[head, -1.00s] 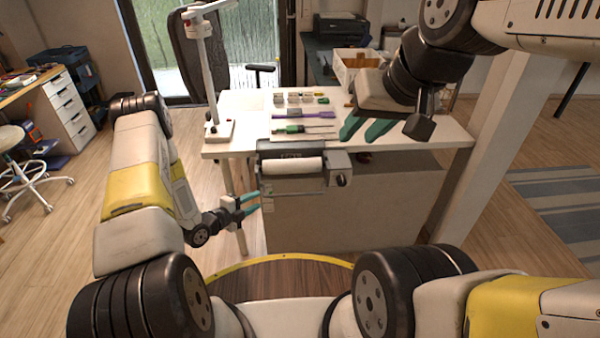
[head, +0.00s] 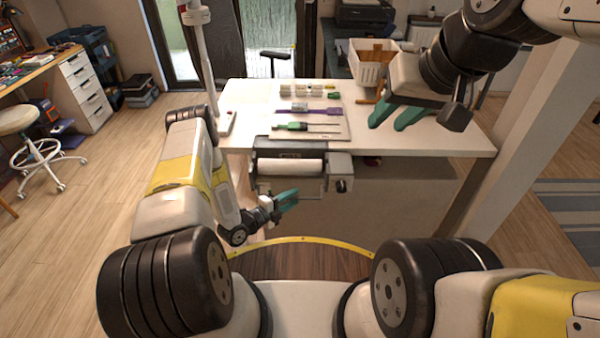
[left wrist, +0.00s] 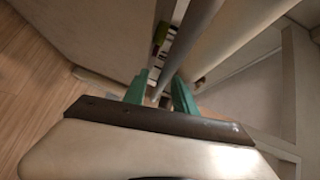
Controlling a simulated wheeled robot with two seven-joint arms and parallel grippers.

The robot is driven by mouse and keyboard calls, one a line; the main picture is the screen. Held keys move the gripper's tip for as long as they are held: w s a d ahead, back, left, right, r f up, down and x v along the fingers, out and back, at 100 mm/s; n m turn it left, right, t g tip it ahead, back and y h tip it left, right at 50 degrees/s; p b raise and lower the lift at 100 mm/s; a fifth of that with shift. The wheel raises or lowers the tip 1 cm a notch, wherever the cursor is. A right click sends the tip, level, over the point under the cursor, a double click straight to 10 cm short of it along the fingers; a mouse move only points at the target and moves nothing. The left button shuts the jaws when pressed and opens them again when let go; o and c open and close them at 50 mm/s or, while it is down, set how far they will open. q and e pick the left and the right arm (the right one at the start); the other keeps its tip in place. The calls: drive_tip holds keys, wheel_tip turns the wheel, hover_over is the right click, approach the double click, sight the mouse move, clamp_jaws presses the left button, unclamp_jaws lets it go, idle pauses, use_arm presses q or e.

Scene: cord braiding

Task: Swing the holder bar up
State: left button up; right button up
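A device (head: 291,167) with a white roller (head: 291,167) and a grey knobbed box (head: 340,170) is fixed at the table's front edge. My left gripper (head: 287,200) is just below the device in the head view. In the left wrist view its teal fingers (left wrist: 160,95) are apart, and a thin grey bar (left wrist: 190,40), perhaps the holder bar, runs down towards the gap between them. I cannot tell whether the fingers touch it. My right gripper (head: 397,117) is open and empty above the table's right part.
The white table (head: 455,139) carries a mat (head: 340,127) with green and purple tools and small blocks. A white stand (head: 207,60) rises at its left. A white basket (head: 365,62) is behind. Open floor lies to the left.

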sight(294, 197)
use_arm(q)
drive_tip(key=shift+x, duration=1.55)
clamp_jaws()
drive_tip(key=shift+r, duration=0.1)
drive_tip(key=shift+s+a+r+n+g+y, duration=0.1)
drive_tip(key=shift+r+n+g+y, duration=0.2)
drive_tip(key=shift+n+g, duration=0.4)
drive_tip(key=shift+d+r+n+g+y, duration=0.1)
drive_tip(key=shift+r+n+g+y, duration=0.15)
drive_tip(key=shift+n+g+y, duration=0.45)
drive_tip(key=shift+a+r+n+g+y, duration=0.1)
drive_tip(key=shift+r+n+g, duration=0.25)
drive_tip(key=shift+g, duration=0.55)
drive_tip(key=shift+f, duration=0.1)
